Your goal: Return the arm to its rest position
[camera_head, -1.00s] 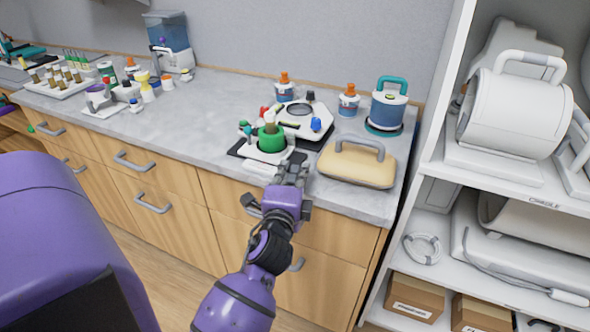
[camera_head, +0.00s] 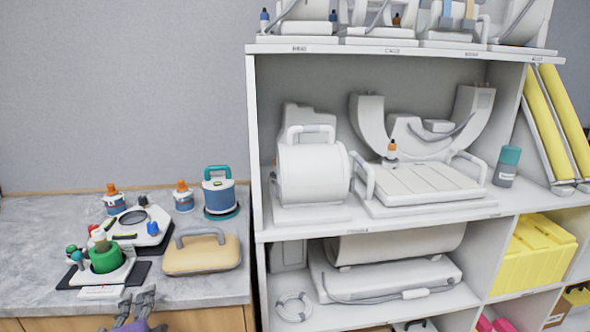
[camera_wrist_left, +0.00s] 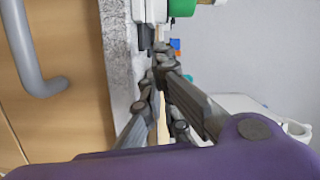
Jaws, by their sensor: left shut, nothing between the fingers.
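My left gripper (camera_head: 138,301) shows at the bottom left of the head view, just in front of the counter's front edge. Only its dark fingers and a bit of the purple wrist are in the picture. In the left wrist view the fingers of my left gripper (camera_wrist_left: 162,58) are shut with nothing between them, near the edge of the grey counter (camera_wrist_left: 118,45). The rest of my left arm is out of the head view. My right gripper is in neither view.
The counter (camera_head: 30,235) holds a green-ringed holder (camera_head: 106,258), a beige handled case (camera_head: 203,255) and a blue canister (camera_head: 219,195). A white shelf unit (camera_head: 257,150) stands to the right, with an open magnet model (camera_head: 470,120). A drawer handle (camera_wrist_left: 28,60) is close by.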

